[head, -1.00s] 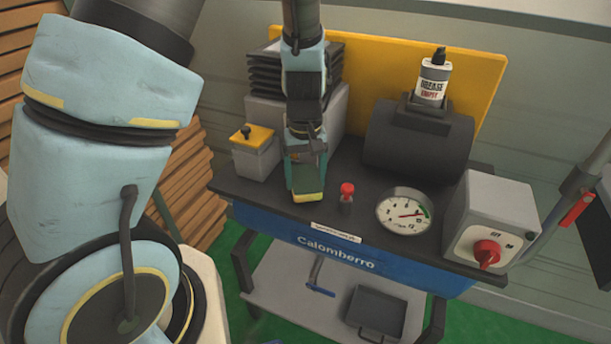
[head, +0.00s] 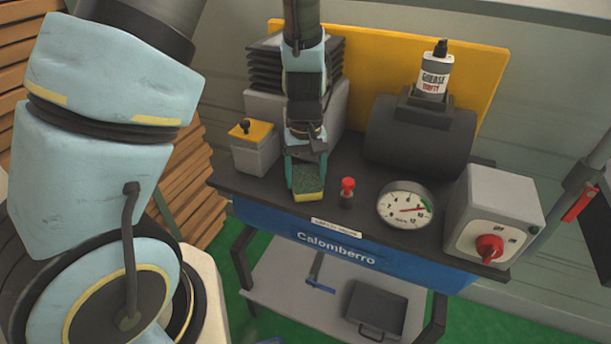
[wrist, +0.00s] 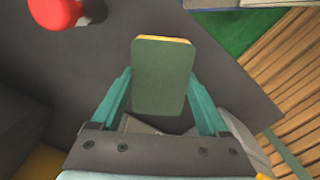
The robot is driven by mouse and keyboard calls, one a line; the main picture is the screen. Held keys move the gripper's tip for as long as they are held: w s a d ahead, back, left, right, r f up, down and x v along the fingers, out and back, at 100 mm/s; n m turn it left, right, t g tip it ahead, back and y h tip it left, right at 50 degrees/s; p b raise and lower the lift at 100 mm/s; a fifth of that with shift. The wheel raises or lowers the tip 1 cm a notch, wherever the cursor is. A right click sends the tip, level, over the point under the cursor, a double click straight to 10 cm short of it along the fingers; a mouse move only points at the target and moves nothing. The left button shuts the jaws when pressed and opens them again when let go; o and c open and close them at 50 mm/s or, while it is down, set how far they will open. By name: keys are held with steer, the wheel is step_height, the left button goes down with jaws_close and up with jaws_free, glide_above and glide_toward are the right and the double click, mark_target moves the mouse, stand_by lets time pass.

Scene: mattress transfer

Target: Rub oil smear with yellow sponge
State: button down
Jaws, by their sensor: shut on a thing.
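The yellow sponge (head: 309,196) has a dark green scouring face and a yellow body. My gripper (head: 305,170) is shut on it, near the front left edge of the dark bench top. In the wrist view, the sponge (wrist: 160,75) sits between the two teal fingers of my gripper (wrist: 160,105), green face toward the camera with a thin yellow edge at its far end. I cannot tell whether the sponge touches the bench top. I cannot make out the oil smear in either view.
A red-topped knob (head: 347,190) stands just right of the sponge, then a round gauge (head: 404,205) and a grey switch box (head: 493,215). A yellow-lidded box (head: 254,150) is at the left. A grease bottle (head: 434,75) stands on a dark cylinder (head: 420,135) behind.

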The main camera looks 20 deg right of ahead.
mark_target(312, 167)
steer(key=shift+w+d+r+p, duration=0.15)
steer(key=shift+w+d+p, duration=0.15)
steer(key=shift+w+d, duration=0.4)
steer(key=shift+w+d+r+p, duration=0.1)
steer(key=shift+w+d+p, duration=0.15)
steer(key=shift+w+d, duration=0.45)
steer(key=shift+w+r, duration=0.1)
steer(key=shift+r, duration=0.05)
steer(key=shift+s+a, duration=1.45)
steer(key=shift+s, duration=0.05)
steer(key=shift+p, duration=0.3)
step_height(312, 167, up, 6)
steer(key=p, duration=0.5)
steer(key=shift+s, duration=0.1)
